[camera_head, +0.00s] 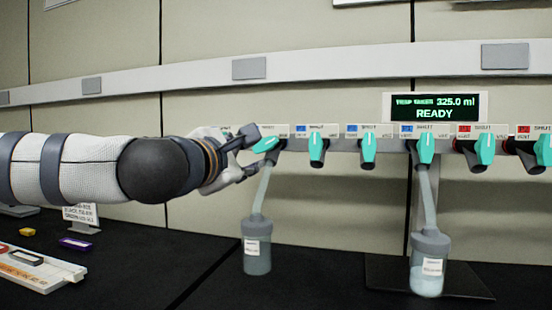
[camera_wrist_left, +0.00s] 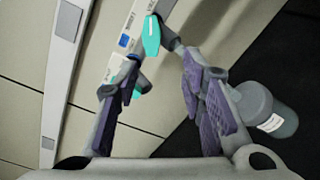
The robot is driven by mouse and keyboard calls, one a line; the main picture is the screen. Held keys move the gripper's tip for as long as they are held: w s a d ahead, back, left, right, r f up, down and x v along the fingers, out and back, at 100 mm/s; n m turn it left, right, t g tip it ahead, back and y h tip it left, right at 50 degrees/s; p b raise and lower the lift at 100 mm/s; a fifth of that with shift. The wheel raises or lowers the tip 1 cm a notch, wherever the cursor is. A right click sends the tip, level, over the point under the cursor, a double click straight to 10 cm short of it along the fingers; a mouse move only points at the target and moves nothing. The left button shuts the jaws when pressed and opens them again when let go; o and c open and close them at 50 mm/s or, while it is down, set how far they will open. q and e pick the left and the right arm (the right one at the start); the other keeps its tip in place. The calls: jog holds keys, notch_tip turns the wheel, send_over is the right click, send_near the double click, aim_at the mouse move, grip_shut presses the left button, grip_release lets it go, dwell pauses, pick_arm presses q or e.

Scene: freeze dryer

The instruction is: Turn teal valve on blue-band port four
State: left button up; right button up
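A row of teal valves runs along the manifold in the head view. The leftmost teal valve (camera_head: 266,145) is tilted, with a hose and flask (camera_head: 257,245) below it. Two more, the second valve (camera_head: 316,148) and third valve (camera_head: 368,148), hang downward beside blue bands. The fourth valve from the left (camera_head: 425,147) also has a blue band (camera_head: 407,128) and a flask (camera_head: 430,265) below. Port numbers are not readable. My left gripper (camera_head: 247,155) is open at the leftmost valve; its fingers (camera_wrist_left: 160,72) are apart in the wrist view, a teal valve (camera_wrist_left: 142,84) near one fingertip. Contact is unclear.
Red-banded valves (camera_head: 484,148) continue to the right. A display (camera_head: 435,107) reads READY, 325.0 ml. Small coloured items and a white tray (camera_head: 40,272) lie at the left on the black bench. The bench between the two flasks is mostly clear.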

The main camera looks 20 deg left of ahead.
aim_at(264, 145)
pick_arm(q)
jog(key=w, duration=0.6)
jog(key=w+r+b, duration=0.1)
jog(key=w, duration=0.2)
jog(key=shift+w+d, duration=0.15)
jog(key=shift+w, duration=0.1)
jog(key=shift+w+r, duration=0.1)
jog(key=shift+w, duration=0.4)
grip_shut()
pick_arm(e)
jog(key=shift+s+f+g, duration=0.15)
jog(key=shift+s+f, duration=0.15)
jog(key=shift+s, duration=0.25)
jog(key=shift+s+f+g, duration=0.15)
jog(key=shift+s+f, duration=0.1)
jog(key=shift+s, duration=0.3)
